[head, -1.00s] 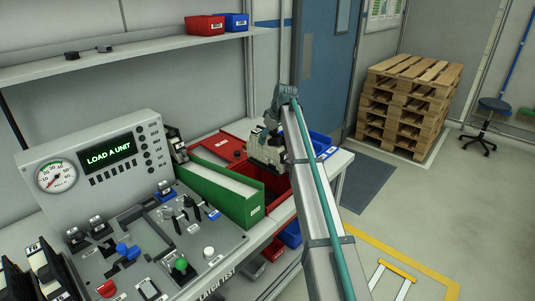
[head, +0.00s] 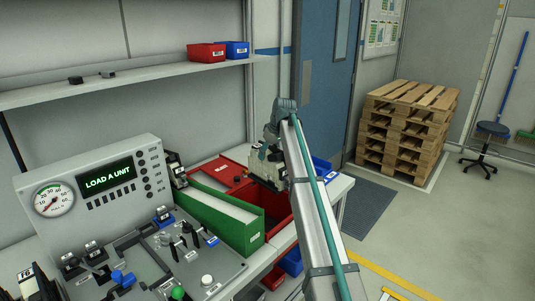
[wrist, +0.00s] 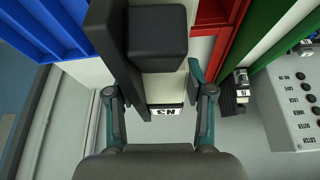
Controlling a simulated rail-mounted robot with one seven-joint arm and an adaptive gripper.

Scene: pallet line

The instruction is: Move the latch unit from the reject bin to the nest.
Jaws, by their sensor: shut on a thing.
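My gripper (head: 268,152) is shut on the latch unit (head: 262,168), a pale body with dark parts. The unit is at the back of the open red bin (head: 279,212); whether it is clear of the bin is hard to tell. In the wrist view the unit's black block (wrist: 157,38) and a small label (wrist: 165,109) show between the two fingers (wrist: 158,112). The grey test fixture (head: 190,262) stands at lower left, with its screen reading "LOAD A UNIT". I cannot make out the nest clearly among its dark slots and blue parts.
A green box (head: 222,215) stands between the fixture and the red bin. A blue bin (head: 320,172) lies right of my arm. Another dark unit (head: 175,168) stands behind the green box. A shelf (head: 130,83) with small red and blue bins runs above the bench.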

